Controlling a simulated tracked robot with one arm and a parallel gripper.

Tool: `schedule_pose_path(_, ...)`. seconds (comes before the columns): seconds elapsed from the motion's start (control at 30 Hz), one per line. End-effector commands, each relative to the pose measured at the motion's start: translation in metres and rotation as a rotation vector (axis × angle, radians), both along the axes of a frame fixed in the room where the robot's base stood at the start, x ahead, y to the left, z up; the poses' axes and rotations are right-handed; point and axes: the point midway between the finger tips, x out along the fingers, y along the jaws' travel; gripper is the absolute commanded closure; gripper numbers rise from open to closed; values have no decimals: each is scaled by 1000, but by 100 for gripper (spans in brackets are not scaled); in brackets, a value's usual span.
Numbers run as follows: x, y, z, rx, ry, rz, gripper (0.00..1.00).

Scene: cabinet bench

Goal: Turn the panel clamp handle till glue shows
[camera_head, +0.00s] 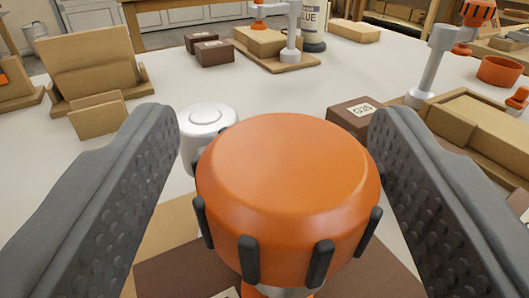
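A large orange clamp handle (288,185) with dark grip ribs around its lower rim stands in the front middle of the head view. My gripper (275,125) is open, with one grey studded finger on each side of the handle. A gap shows between the left finger and the handle; the right finger's upper end is close to the handle's right side, and I cannot tell whether it touches. Below the handle, an orange and metal stem shows only in part. The panel joint and any glue there are hidden by the handle.
A white round-topped container (207,130) stands just behind the left finger. A dark block labelled G35 (356,116) is behind the right finger. Other clamps (433,65), wooden panels (92,65), dark blocks (213,52) and a glue bottle (313,22) stand farther back.

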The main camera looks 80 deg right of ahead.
Motion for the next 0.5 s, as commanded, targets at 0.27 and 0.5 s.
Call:
schedule_pose_path(0.27,-1,21,-1,1,-3,3,40)
schedule_pose_path(0.5,-5,69,-2,0,-3,2,40)
